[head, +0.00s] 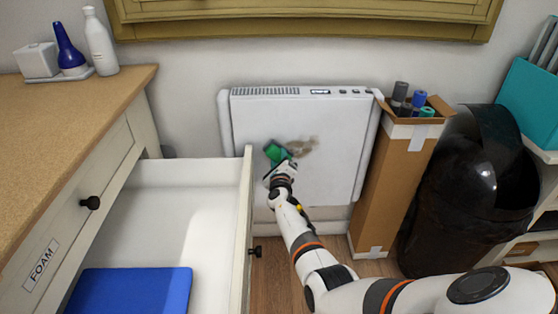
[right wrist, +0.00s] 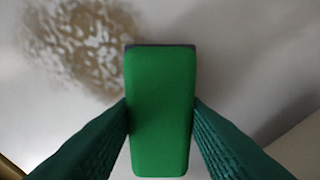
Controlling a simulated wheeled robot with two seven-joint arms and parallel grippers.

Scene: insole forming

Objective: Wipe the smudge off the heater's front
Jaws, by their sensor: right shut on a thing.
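The white heater (head: 325,178) stands against the wall, with a brownish smudge (head: 302,146) on its front. My right gripper (head: 278,160) is at the heater's front, shut on a green block-shaped wiper (head: 274,152). The wiper is just left of the smudge in the head view. In the right wrist view the green wiper (right wrist: 160,115) sits between both fingers, and the patchy smudge (right wrist: 85,45) lies to its upper left. I cannot tell whether the wiper touches the heater. My left gripper is not in view.
An open drawer (head: 247,200) with a blue foam sheet (head: 132,291) inside juts out left of my right arm. A tall cardboard box (head: 385,185) holding rolls stands close to the heater's right. A black bin (head: 455,195) is beyond it.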

